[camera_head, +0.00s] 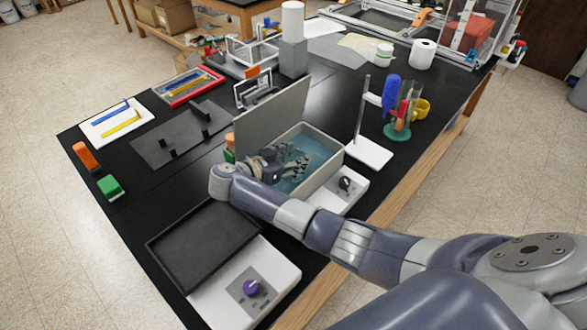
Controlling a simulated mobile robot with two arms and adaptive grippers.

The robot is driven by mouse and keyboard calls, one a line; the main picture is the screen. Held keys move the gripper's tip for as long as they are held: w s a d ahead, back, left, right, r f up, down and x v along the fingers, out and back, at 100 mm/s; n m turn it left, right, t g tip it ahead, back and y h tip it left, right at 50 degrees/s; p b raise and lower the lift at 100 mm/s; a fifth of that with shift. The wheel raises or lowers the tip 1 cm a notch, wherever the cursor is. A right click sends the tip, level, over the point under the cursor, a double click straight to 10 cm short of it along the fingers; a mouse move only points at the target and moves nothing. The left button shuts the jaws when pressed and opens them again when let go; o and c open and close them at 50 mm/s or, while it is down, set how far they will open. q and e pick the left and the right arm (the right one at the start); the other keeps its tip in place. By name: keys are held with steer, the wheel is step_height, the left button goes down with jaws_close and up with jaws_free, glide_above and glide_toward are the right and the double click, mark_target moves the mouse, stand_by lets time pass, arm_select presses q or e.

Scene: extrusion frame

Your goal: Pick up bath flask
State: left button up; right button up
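The water bath (333,174) is a light grey box holding blue-green water (318,150). Its grey lid (270,118) stands raised along the left side. My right arm reaches in from the lower right, and my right gripper (298,162) is low inside the bath. Its dark fingers point to the right. I cannot make out a flask; if one is in the bath, the gripper and wrist hide it. Whether the fingers are open or shut on something is too small to tell. My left gripper is out of view.
A hot plate with a dark top (205,243) and purple knob (252,287) stands in front. A stand with a white base (368,152) and a rack holding a blue item (391,90) are to the right.

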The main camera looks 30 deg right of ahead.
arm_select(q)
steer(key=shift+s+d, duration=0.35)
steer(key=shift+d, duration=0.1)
